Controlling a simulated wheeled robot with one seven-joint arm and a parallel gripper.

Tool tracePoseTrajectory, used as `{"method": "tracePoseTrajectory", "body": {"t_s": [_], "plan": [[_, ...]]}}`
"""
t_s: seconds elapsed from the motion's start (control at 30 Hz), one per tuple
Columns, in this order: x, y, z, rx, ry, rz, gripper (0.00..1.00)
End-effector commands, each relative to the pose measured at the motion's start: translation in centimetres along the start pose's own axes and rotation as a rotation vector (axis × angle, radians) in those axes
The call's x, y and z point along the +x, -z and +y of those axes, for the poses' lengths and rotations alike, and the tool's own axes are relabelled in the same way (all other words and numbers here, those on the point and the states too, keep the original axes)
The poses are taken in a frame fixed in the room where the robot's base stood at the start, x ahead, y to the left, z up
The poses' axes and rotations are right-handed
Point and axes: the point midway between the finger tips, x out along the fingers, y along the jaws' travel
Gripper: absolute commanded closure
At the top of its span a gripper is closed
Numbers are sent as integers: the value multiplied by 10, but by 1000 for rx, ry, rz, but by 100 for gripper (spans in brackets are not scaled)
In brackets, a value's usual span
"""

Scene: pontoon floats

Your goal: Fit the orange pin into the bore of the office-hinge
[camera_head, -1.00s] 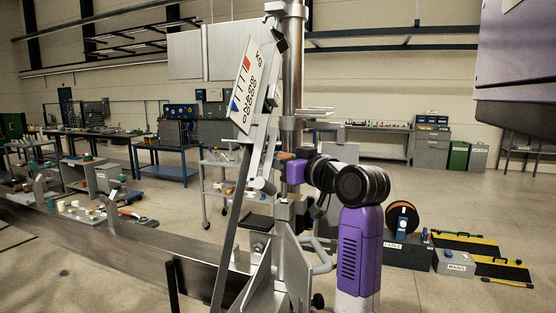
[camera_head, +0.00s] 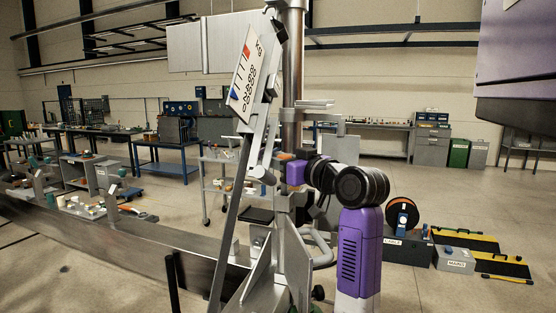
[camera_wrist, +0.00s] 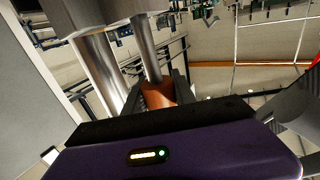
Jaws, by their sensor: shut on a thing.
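In the wrist view the orange pin's orange end (camera_wrist: 158,95) sits between the dark fingers of my gripper (camera_wrist: 160,98), which is shut on it. A bright steel shank (camera_wrist: 148,52) runs up from the orange part towards a grey metal block (camera_wrist: 85,14) at the top. I cannot tell whether its far end is in a bore, as the block and the picture edge hide it. In the head view my gripper (camera_head: 287,160) is small and partly hidden beside the upright steel stand, with a speck of orange showing. The office-hinge cannot be told apart surely from the stand's metal parts.
A thick steel column (camera_head: 292,80) rises beside my arm, with a tilted "kg" panel (camera_head: 243,80) on its left. A long metal beam (camera_head: 130,232) crosses the left. A cable box (camera_head: 408,250) and yellow-edged mats (camera_head: 500,264) lie on the floor at right.

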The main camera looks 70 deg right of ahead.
Motion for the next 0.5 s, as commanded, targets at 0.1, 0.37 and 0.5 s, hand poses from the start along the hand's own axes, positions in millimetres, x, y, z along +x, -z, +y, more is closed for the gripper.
{"method": "tracePoseTrajectory", "body": {"t_s": [0.1, 0.37, 0.5], "plan": [[0, -3, 0, 0, 0, 1, 100], [0, -9, 0, 0, 0, 1, 100], [0, -12, 0, 0, 0, 2, 100]]}}
